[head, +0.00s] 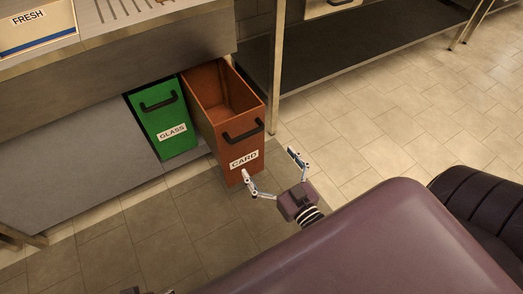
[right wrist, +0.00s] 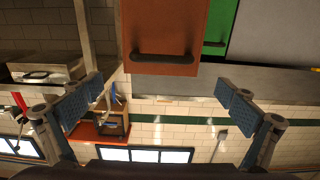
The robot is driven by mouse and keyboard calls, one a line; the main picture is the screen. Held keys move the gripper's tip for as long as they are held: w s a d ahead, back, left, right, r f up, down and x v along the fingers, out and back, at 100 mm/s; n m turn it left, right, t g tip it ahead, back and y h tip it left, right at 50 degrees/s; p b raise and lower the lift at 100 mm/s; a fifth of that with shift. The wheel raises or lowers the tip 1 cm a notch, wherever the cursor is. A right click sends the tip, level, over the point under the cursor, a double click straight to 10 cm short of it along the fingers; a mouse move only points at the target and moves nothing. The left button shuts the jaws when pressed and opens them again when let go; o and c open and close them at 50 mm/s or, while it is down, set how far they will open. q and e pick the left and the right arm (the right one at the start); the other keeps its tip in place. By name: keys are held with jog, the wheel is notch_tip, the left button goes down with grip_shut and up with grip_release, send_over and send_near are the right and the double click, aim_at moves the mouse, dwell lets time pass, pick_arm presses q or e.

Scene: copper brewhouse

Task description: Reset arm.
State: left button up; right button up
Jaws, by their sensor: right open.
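My right gripper (head: 270,165) is open and empty, its two fingers spread wide in front of the orange CARD bin (head: 236,150). In the right wrist view the fingers of my right gripper (right wrist: 165,103) stand far apart with nothing between them. The CARD bin (right wrist: 165,25) with its dark handle shows beyond them, upside down. The bin is pulled out from under the counter, and its open top looks empty in the head view. Small dark parts at the bottom edge of the head view may be my left gripper; its jaws cannot be made out.
The green GLASS bin (head: 168,125) sits left of the CARD bin, set further back under the counter (head: 150,60). A FRESH box (head: 38,28) stands on the counter. A dark shelf (head: 350,60) is at the back right. Tiled floor (head: 370,135) is clear to the right.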

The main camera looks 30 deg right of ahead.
jog(key=shift+s, duration=0.1)
dwell(0.5)
